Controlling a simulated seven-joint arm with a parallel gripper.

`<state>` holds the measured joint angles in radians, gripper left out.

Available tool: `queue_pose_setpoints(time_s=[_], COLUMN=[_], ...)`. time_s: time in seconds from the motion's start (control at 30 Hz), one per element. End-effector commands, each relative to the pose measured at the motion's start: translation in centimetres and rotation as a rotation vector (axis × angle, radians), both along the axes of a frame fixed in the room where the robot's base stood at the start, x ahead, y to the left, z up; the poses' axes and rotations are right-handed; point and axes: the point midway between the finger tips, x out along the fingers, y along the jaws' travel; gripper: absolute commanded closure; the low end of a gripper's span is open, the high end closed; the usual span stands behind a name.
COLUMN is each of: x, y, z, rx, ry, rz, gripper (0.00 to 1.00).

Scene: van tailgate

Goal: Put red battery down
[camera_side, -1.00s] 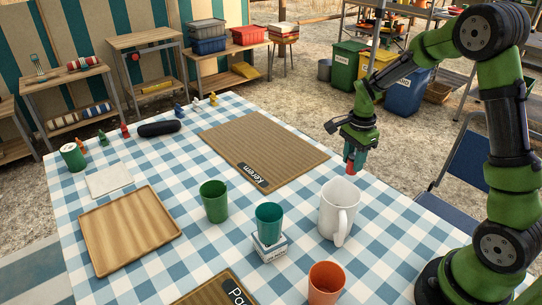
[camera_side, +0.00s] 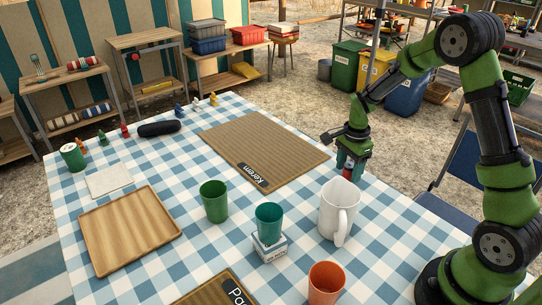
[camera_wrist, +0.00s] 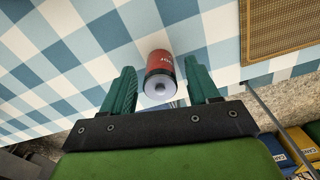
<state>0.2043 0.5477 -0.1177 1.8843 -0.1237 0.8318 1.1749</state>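The red battery (camera_side: 348,173) is low at the tips of my gripper, by the near right corner of the woven mat marked Kerem. In the wrist view the battery (camera_wrist: 161,66) shows its pale end with a small nub toward the camera and its red side beyond. It appears upright on the checked cloth. My gripper (camera_side: 350,168) points down over it. In the wrist view my gripper (camera_wrist: 161,85) is open, one green finger on each side of the battery, with a gap to both. The battery's base contact is hard to see.
A white mug (camera_side: 337,212) stands close in front of my gripper. A teal cup (camera_side: 268,221) sits on a small box, with a green cup (camera_side: 214,202) and an orange cup (camera_side: 326,284) nearby. The Kerem mat (camera_side: 262,146) is bare. A wooden tray (camera_side: 128,232) is at left.

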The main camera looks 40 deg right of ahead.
Motion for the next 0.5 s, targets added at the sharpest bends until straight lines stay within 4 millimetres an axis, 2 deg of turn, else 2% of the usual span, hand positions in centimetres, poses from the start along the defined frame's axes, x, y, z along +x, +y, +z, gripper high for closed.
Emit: queue_pose_setpoints(time_s=[0.27, 0.37, 0.5], x=[0.0, 0.1, 0.1], y=[0.0, 0.0, 0.0], z=[0.2, 1.1, 3.7], rx=[0.0, -0.001, -0.002], ry=[-0.001, -0.003, -0.006], rz=[0.0, 0.0, 0.001], gripper=[0.4, 0.4, 0.4])
